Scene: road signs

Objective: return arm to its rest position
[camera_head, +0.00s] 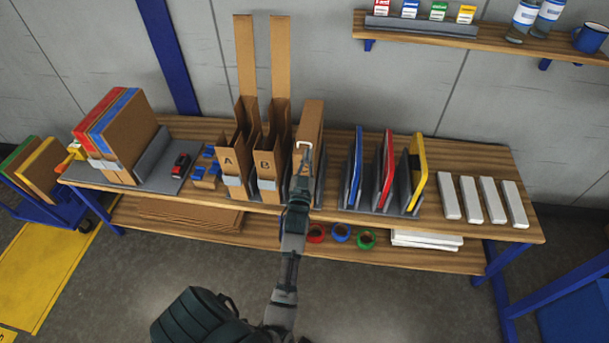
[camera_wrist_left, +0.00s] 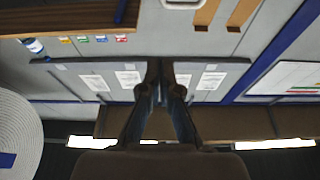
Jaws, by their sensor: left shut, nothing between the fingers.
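My left arm rises from the bottom middle of the head view, and its gripper (camera_head: 303,160) is over the workbench in front of a tall brown carton (camera_head: 310,122). In the left wrist view the two dark fingers (camera_wrist_left: 161,68) are together with nothing between them. That view is upside down and faces the back wall. Whether the gripper touches the carton cannot be told. My right gripper is not in view.
The workbench (camera_head: 475,160) holds two open cartons marked A (camera_head: 229,162) and B (camera_head: 266,164), upright blue, red (camera_head: 387,170) and yellow panels, and several white bars (camera_head: 470,199). A wall shelf (camera_head: 487,38) is at upper right. Open floor lies in front.

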